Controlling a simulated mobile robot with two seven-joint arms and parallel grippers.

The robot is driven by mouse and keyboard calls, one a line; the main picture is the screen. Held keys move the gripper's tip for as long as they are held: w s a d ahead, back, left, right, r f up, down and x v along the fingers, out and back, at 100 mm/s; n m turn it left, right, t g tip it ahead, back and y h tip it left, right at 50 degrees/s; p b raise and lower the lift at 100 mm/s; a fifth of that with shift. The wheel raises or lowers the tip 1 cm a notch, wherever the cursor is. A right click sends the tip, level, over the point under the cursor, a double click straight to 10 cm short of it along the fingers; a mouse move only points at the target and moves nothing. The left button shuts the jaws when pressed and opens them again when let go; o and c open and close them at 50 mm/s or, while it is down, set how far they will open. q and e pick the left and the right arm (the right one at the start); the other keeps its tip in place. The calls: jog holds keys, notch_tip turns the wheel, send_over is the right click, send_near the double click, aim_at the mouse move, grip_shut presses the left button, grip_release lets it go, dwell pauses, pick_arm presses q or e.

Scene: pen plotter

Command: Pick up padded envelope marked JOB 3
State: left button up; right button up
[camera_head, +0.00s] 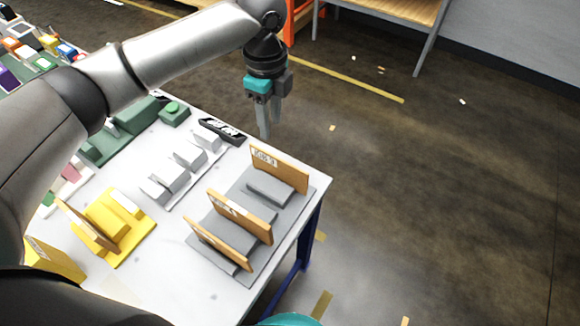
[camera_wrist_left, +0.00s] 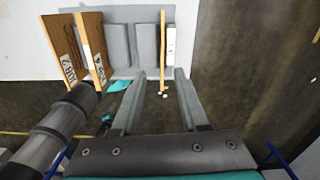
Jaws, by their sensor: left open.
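The padded envelope marked JOB 3 (camera_head: 280,168) is a tan, flat piece standing upright at the far end of a grey slotted rack (camera_head: 262,232). In the left wrist view the envelope (camera_wrist_left: 162,42) shows edge-on, lined up with the gap between my fingers. My left gripper (camera_head: 269,132) is open and empty, pointing down beyond and above the envelope in the head view; its two fingers also show in the left wrist view (camera_wrist_left: 159,76). A teal part at the head view's bottom edge may belong to my right gripper; its fingers are hidden.
Two more tan envelopes stand in the rack, a middle one (camera_head: 240,216) and a near one (camera_head: 218,244). A yellow holder (camera_head: 130,215), white blocks (camera_head: 170,178), a black tray (camera_head: 222,131) and a green device (camera_head: 135,118) share the white table.

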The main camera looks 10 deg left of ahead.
aim_at(278, 158)
pick_arm(q)
jog(key=shift+m, duration=0.5)
jog(key=f, duration=0.3)
jog(key=f+b, duration=0.1)
jog(key=f, duration=0.6)
jog(key=shift+d+b, duration=0.3)
jog(key=shift+b, duration=0.1)
jog(key=shift+d+f+b, duration=0.2)
jog(key=shift+f+b, duration=0.4)
jog(key=shift+f, duration=2)
jog(key=shift+c, duration=0.3)
grip_shut()
